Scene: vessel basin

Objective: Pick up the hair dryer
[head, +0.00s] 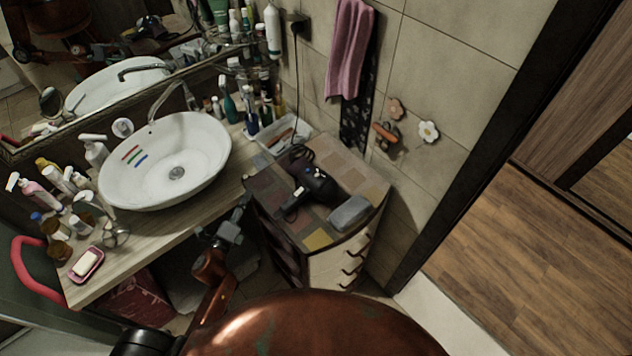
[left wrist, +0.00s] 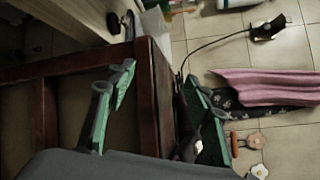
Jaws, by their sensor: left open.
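The black hair dryer (head: 318,184) lies on the patchwork top of a small drawer cabinet (head: 355,173) in the head view. Its handle points toward the lower left, and its cord runs up to a wall socket. My left gripper (head: 236,217) is left of the cabinet, apart from the dryer, beside the counter's front edge. In the left wrist view its two green fingers (left wrist: 160,78) are spread wide with nothing held between them. My right gripper is not in view.
A grey pouch (head: 350,213) lies right of the dryer. A white basin (head: 200,150) and several bottles crowd the wooden counter (head: 150,235). A white tray (head: 278,135) is behind the cabinet top. A pink towel (head: 349,45) hangs on the wall. Open floor (head: 520,250) lies at right.

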